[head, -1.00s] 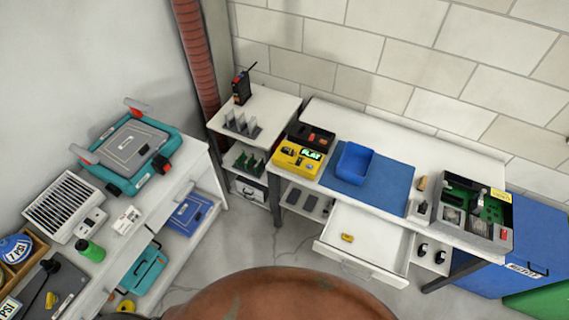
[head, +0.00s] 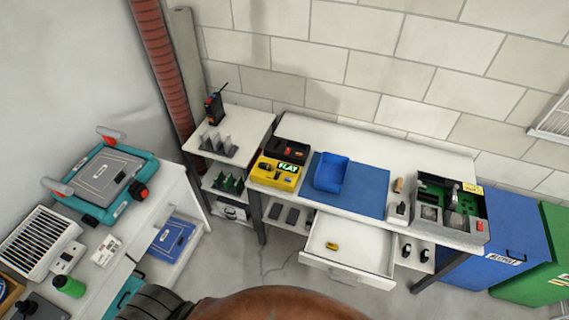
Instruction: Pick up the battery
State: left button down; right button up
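No object is plainly recognisable as the battery at this size. A small yellow item (head: 332,245) lies in the open white drawer (head: 372,256) under the bench. A small tan upright piece (head: 399,185) stands on the bench top, right of the blue mat. I cannot tell which of these, if any, is or holds the battery. Neither of my grippers shows in the head view.
A blue bin (head: 331,175) sits on the blue mat (head: 366,200). An open case with green circuit boards (head: 448,207) stands at the bench's right. A blue cabinet (head: 505,240) is beyond. A side table at left carries a grey and teal case (head: 106,178). Some floor is clear.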

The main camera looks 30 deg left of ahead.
aim_at(267, 166)
jog(key=i, duration=0.35)
jog(key=u, duration=0.7)
